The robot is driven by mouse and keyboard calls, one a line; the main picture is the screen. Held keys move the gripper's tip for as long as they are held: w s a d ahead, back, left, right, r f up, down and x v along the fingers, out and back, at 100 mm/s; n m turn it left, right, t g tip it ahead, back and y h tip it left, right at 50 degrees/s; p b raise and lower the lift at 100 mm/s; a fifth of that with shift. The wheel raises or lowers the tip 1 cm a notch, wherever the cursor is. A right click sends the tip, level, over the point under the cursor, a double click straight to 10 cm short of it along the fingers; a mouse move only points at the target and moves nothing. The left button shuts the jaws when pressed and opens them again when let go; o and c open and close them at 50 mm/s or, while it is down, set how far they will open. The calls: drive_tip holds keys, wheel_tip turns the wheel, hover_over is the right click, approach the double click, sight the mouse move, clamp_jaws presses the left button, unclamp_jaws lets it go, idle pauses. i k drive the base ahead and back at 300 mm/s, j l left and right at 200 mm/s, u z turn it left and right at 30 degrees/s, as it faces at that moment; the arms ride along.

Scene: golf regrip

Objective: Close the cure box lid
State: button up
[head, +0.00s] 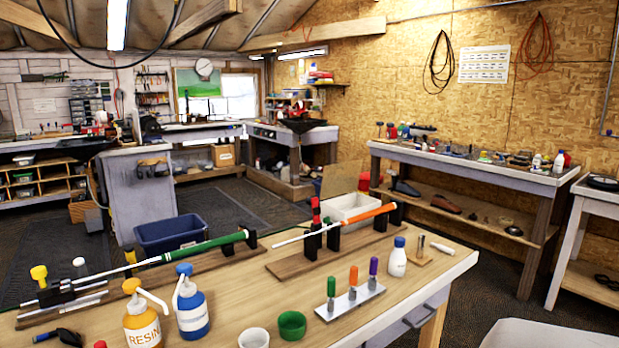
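The cure box is most likely the white open-topped box (350,207) at the back edge of the wooden workbench. A brownish, see-through panel (340,180) stands up at its back left and looks like its lid, raised. The inside of the box is partly visible. A clamp block with an orange-gripped club (360,215) stands in front of the box and hides part of its lower front. My gripper is not in view.
The bench (390,320) also holds a green-gripped club (205,246), a yellow resin bottle (141,322), a blue bottle (191,308), a green cup (292,325), a rack with three coloured tools (350,302) and a white bottle (398,258). A blue bin (168,235) stands behind.

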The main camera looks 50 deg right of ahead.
sight(339, 179)
drive_tip(key=i+l+u, duration=0.1)
drive_tip(key=l+u, duration=0.15)
drive_tip(key=l, duration=0.75)
drive_tip(key=l+u, duration=0.25)
drive_tip(key=l, duration=0.75)
drive_tip(key=k+l+u, duration=0.35)
drive_tip(key=k+l, duration=0.2)
drive_tip(key=l, duration=0.65)
drive_tip(key=k+l+u, duration=0.35)
drive_tip(key=k+l, duration=0.35)
drive_tip(key=l, duration=0.4)
drive_tip(key=k+l+u, duration=0.35)
drive_tip(key=k+l, duration=0.5)
drive_tip(key=k+l+u, duration=0.1)
drive_tip(key=l, duration=0.2)
drive_tip(key=k+l+u, duration=0.1)
drive_tip(key=l, duration=0.2)
drive_tip(key=k+l+u, duration=0.1)
drive_tip(key=l+u, duration=0.15)
drive_tip(key=l, duration=0.45)
drive_tip(key=k+l+u, duration=0.1)
drive_tip(key=l, duration=0.45)
drive_tip(key=k+l, duration=0.05)
